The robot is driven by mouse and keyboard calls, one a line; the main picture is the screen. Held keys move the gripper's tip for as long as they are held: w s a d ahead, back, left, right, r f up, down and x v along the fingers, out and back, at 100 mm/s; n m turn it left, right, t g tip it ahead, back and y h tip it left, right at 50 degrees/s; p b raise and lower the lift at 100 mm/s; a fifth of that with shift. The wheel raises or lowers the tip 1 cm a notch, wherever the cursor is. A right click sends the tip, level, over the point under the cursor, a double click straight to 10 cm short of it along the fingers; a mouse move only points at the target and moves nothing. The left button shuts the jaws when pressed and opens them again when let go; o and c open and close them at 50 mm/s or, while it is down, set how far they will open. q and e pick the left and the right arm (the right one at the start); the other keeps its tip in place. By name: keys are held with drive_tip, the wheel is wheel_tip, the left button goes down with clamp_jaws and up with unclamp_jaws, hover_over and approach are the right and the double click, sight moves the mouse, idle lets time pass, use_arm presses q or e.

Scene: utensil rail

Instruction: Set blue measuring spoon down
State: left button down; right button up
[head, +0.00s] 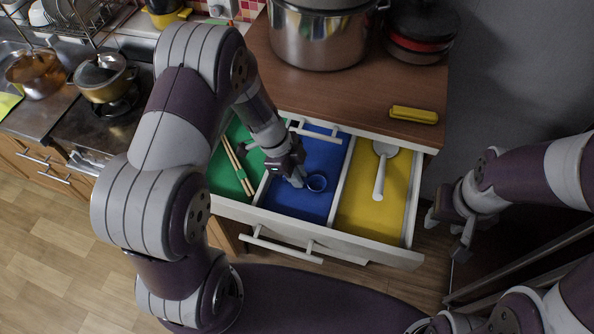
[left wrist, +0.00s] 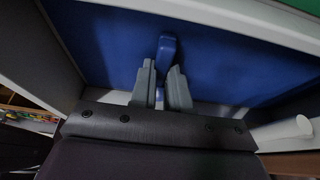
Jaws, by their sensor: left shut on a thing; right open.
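The blue measuring spoon (head: 317,183) is at the blue-lined middle compartment (head: 318,160) of the open drawer. Its round cup shows just right of my left gripper (head: 297,180). In the left wrist view, my left gripper (left wrist: 163,85) is shut on the spoon, whose blue end (left wrist: 167,48) sticks out past the fingertips over the blue lining. I cannot tell whether the spoon touches the compartment floor. My right gripper (head: 449,228) is open and empty, right of the drawer.
The green left compartment (head: 222,178) holds chopsticks (head: 238,166). The yellow right compartment (head: 362,215) holds a white utensil (head: 381,168). White dividers (head: 342,180) stand between compartments. A yellow object (head: 414,115) and a large steel pot (head: 318,38) stand on the wooden top above.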

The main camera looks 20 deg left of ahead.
use_arm(q)
drive_tip(key=shift+s+f+b, duration=0.1)
drive_tip(key=shift+s+b, duration=0.1)
drive_tip(key=shift+b, duration=0.1)
drive_tip(key=c, duration=1.1)
unclamp_jaws()
drive_tip(key=shift+w, duration=0.1)
drive_tip(key=shift+r+p, duration=0.35)
drive_tip(key=shift+r, duration=0.1)
drive_tip(key=b+v, duration=0.2)
drive_tip(key=v, duration=0.9)
drive_tip(key=s+a+n+t+y, duration=0.1)
drive_tip(key=s+n+y, duration=0.3)
drive_tip(key=s+n, duration=0.5)
drive_tip(key=n, duration=0.9)
drive_tip(key=shift+s+a+t, duration=0.3)
drive_tip(key=shift+s, duration=0.1)
